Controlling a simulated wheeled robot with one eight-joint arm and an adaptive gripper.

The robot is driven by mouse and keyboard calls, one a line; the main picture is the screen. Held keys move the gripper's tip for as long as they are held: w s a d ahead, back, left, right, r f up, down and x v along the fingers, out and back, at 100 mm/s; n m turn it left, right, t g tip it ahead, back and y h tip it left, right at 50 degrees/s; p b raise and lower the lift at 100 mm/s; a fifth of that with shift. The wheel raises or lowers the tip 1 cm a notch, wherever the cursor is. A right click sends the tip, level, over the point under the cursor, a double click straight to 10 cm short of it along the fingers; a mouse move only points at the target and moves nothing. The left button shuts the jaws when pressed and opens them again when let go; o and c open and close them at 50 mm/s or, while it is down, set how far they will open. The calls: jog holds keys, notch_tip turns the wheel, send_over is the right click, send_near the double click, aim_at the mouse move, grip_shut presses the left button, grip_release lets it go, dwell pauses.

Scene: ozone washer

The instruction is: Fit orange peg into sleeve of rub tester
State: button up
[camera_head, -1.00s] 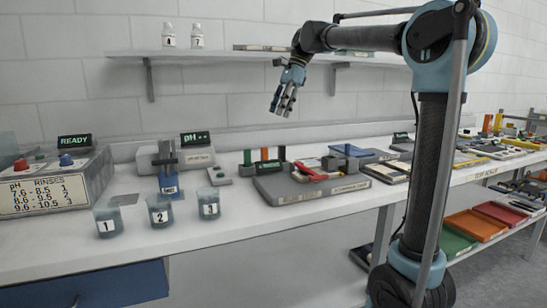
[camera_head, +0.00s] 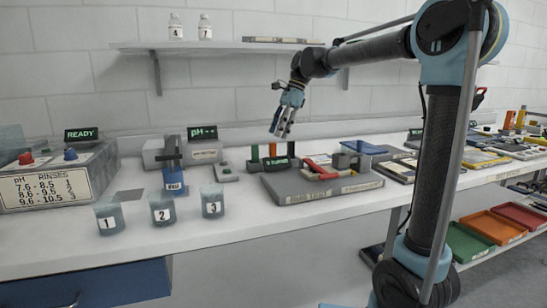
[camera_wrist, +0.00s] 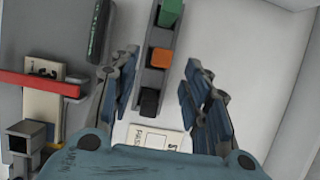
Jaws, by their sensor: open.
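The orange peg (camera_wrist: 160,57) stands in a grey rack (camera_wrist: 153,81) between a green peg (camera_wrist: 170,10) and a black peg (camera_wrist: 149,101) in the wrist view. It also shows in the head view (camera_head: 272,150). My gripper (camera_head: 281,134) is open, empty and pointing down above the rack. In the wrist view its fingers (camera_wrist: 161,62) are spread on either side of the row of pegs. The rub tester (camera_head: 315,190) is a grey base with a red arm (camera_wrist: 38,84), left of the rack in the wrist view. A dark square hollow piece (camera_wrist: 27,136) shows there; I cannot tell whether it is the sleeve.
Beakers 1 (camera_head: 109,218), 2 (camera_head: 161,209) and 3 (camera_head: 212,200) stand at the bench's front left. A pH meter (camera_head: 205,155) and a rinse unit (camera_head: 55,180) are further left. A shelf (camera_head: 215,47) hangs behind my arm.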

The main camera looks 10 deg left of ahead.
aim_at(273, 144)
jog(key=shift+x, duration=3.2)
jog(key=shift+w, duration=0.1)
jog(key=shift+r, duration=0.1)
grip_shut()
